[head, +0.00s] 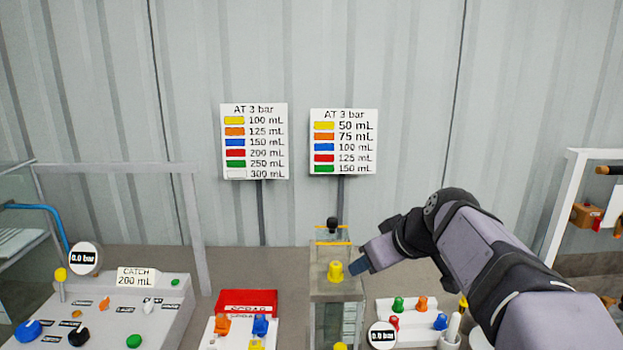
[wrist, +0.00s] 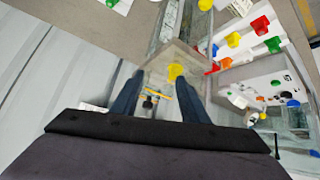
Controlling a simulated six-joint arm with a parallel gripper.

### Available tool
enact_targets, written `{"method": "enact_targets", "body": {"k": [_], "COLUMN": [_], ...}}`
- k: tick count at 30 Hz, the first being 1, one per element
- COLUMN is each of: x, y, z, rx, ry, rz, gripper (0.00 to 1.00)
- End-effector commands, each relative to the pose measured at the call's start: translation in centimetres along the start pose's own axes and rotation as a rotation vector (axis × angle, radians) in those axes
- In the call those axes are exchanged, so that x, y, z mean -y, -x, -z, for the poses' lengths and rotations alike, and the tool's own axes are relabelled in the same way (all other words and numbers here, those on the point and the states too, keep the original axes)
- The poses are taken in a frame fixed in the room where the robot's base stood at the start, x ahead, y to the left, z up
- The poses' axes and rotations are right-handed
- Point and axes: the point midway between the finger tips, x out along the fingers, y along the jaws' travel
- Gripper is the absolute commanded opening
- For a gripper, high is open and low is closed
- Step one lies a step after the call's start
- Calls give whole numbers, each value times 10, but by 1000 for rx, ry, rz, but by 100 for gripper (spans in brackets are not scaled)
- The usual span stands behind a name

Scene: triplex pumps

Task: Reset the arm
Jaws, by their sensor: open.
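My gripper (head: 360,265) is in the head view at the end of my arm, just right of a grey box-like column. In the wrist view my gripper (wrist: 160,97) shows two dark fingers spread apart, with nothing held between them. A yellow knob (head: 336,271) stands on the front of the column (head: 325,292). The knob (wrist: 176,71) also shows in the wrist view, beyond the fingertips and in line with the gap. A black knob (head: 332,224) with a yellow bar below it sits at the back of the column top.
Two charts (head: 254,141) (head: 343,141) stand at the back. A left panel (head: 170,310) carries coloured knobs and a "CATCH 200 mL" sign (head: 141,277). White frames stand at both sides.

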Motion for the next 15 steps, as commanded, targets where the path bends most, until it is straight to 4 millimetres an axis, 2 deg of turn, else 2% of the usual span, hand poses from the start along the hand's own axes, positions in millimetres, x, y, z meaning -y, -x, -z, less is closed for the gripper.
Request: {"method": "enact_targets", "body": {"k": [1, 5, 8, 12, 15], "x": [5, 25, 45, 74, 92], "y": [-5, -23, -31, -28, -21], "z": [-22, -82, -140, -220, -266], "rx": [58, 199, 333, 509, 608], "ry": [-33, -146, -239, -349, -404], "rz": [3, 15, 11, -14, -38], "gripper": [41, 41, 41, 41, 41]}}
